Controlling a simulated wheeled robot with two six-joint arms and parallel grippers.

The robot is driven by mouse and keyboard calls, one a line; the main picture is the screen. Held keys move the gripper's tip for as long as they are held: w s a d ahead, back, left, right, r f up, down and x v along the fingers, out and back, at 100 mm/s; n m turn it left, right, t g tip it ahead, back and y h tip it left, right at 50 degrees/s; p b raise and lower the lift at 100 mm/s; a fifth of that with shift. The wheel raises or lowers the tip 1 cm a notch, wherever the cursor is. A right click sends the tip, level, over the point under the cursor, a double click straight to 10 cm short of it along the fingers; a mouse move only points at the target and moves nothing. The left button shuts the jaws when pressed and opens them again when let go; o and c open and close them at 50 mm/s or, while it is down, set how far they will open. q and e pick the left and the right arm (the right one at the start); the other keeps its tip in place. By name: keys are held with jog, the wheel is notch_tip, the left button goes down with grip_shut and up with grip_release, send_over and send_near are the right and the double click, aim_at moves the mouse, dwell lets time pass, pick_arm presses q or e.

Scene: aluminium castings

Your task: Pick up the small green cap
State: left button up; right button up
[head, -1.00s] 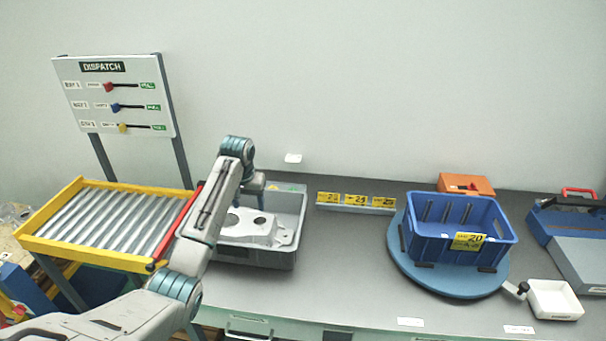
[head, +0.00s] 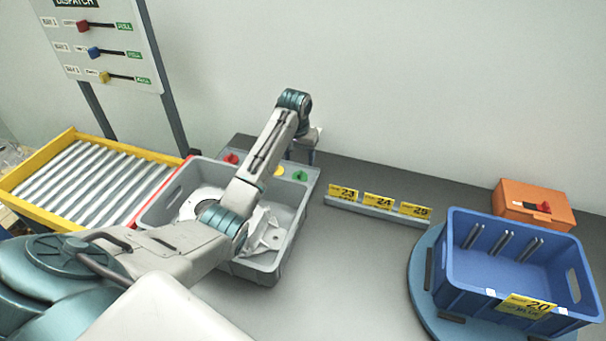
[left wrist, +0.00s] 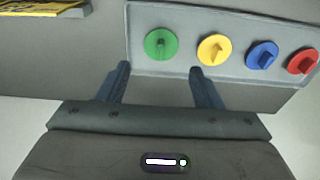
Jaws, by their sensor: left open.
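The small green cap (left wrist: 161,44) is a round disc with a raised grip, at the left end of a row of caps on a grey tray in the left wrist view. In the head view the green cap (head: 300,176) lies just below my left gripper (head: 310,155). In the left wrist view my left gripper (left wrist: 158,82) is open and empty. Its two fingers point towards the tray's edge, and the green cap is ahead of the gap between them, nearer the left finger. My right gripper is in neither current view.
The cap tray (left wrist: 185,69) also holds a yellow cap (left wrist: 214,49), a blue cap (left wrist: 262,54) and a red cap (left wrist: 302,61). A grey bin (head: 287,247) with castings stands in front. A rail of yellow number tags (head: 376,208) lies to the right. A blue crate (head: 470,285) stands further right.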

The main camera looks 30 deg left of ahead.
aim_at(300, 172)
pick_arm(q)
jog(key=shift+f, duration=0.95)
jog(key=f+p, duration=0.2)
jog(key=f, duration=0.3)
jog(key=shift+w+a+p, duration=0.1)
jog(key=shift+w+p, duration=0.25)
jog(key=shift+p, duration=0.05)
jog(key=shift+f, duration=0.45)
pick_arm(e)
jog(key=r, duration=0.3)
jog(key=shift+w+a+r, duration=0.1)
jog(key=shift+w+a, duration=0.05)
jog(key=shift+w, duration=0.15)
pick_arm(q)
jog(key=c, duration=0.7)
